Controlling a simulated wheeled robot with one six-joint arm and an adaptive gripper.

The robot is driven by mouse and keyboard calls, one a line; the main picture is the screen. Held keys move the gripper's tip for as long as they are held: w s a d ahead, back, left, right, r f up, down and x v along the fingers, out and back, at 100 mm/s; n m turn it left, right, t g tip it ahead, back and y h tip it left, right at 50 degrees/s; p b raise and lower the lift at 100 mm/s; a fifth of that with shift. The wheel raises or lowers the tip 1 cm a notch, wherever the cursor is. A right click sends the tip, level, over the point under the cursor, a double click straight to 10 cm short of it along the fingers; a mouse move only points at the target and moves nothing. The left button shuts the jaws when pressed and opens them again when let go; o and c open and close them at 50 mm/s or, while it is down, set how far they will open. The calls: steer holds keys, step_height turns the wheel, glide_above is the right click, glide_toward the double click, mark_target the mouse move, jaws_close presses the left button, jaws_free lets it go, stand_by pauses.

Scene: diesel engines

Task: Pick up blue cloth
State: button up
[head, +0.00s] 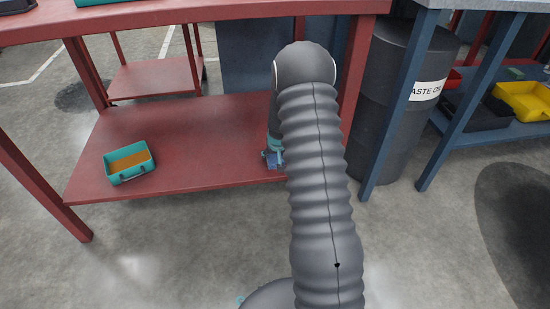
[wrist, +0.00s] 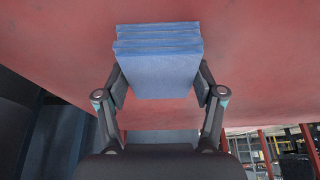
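The blue cloth (wrist: 158,72) is a folded block with several layers showing along its upper edge in the wrist view. It lies between the two fingers of my gripper (wrist: 160,85), one finger along each side, with no clear gap visible. The fingers are spread about as wide as the cloth; whether they press on it cannot be told. In the head view my gripper (head: 273,150) points down at the right part of the red lower shelf (head: 200,135). A bit of blue shows at its tip; the arm hides much there.
A teal tray with an orange inside (head: 128,160) sits on the shelf's left part. A red tabletop (head: 190,12) runs above the shelf. A dark waste oil barrel (head: 385,130) and a blue bench leg (head: 395,120) stand to the right. The shelf's middle is clear.

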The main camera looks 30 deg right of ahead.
steer(key=shift+c, duration=1.1)
steer(key=shift+r, duration=0.5)
steer(key=r, duration=0.2)
steer(key=d+r, duration=0.1)
steer(key=shift+s+r+p, duration=0.2)
steer(key=shift+r+p, duration=0.1)
steer(key=shift+r, duration=0.1)
steer(key=s+d+r, duration=0.5)
steer(key=d+r, duration=0.1)
steer(key=d, duration=0.3)
steer(key=shift+s, duration=0.15)
steer(key=shift+d+r, duration=0.1)
steer(key=o, duration=0.4)
steer(key=shift+c, duration=0.9)
